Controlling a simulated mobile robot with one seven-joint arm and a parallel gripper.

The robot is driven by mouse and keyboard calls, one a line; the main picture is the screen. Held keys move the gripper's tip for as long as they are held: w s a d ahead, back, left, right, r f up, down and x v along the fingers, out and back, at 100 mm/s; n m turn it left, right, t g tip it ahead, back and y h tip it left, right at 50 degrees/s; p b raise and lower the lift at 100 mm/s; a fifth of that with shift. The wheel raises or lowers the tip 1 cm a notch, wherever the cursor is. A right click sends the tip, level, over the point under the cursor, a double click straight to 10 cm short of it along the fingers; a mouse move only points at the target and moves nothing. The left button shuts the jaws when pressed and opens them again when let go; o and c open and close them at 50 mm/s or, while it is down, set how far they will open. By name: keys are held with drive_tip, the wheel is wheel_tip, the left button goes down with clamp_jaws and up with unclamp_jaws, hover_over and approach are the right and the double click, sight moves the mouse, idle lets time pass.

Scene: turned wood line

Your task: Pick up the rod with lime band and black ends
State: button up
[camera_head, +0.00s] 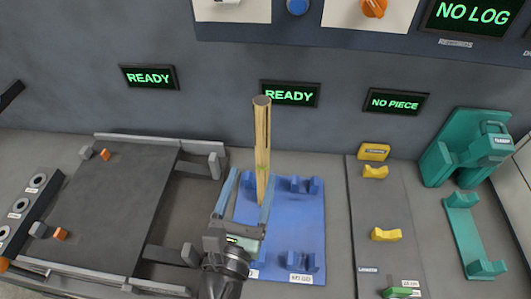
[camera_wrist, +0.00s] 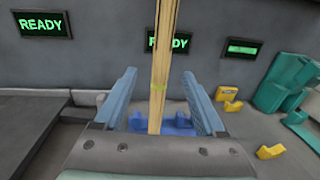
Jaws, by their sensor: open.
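A pale wooden rod (camera_head: 262,135) with a thin lime band stands roughly upright over the blue plate (camera_head: 300,230). Its top end looks hollow and dark-rimmed, and a dark strip runs down its upper right side. I cannot make out black ends clearly. My gripper (camera_head: 252,172) is open, with one blue-grey finger on each side of the rod in the picture. In the wrist view the rod (camera_wrist: 159,60) shows between the spread fingers, with a gap visible on both sides. Its lower end is hidden there by my gripper's body, so I cannot tell what supports it.
Blue cradles (camera_head: 302,262) stand on the plate. A dark tray with clamps (camera_head: 115,190) is at left. A grey strip (camera_head: 375,215) with yellow cradles (camera_head: 386,234) and a teal fixture (camera_head: 465,145) are at right. Screens on the back wall read READY, READY (camera_head: 290,94) and NO PIECE (camera_head: 396,102).

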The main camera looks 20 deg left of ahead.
sight(260, 154)
drive_tip(key=w, duration=0.4)
drive_tip(key=w+a+p, duration=0.1)
drive_tip(key=w, duration=0.1)
drive_tip(key=shift+r, duration=0.1)
drive_tip(key=shift+w+a+p, duration=0.15)
drive_tip(key=shift+w+p, duration=0.15)
drive_tip(key=shift+w, duration=1.05)
drive_tip(key=shift+w+a+p, duration=0.15)
drive_tip(key=shift+w+p, duration=0.1)
drive_tip(key=shift+w, duration=1.1)
clamp_jaws()
drive_tip(key=shift+r, duration=0.1)
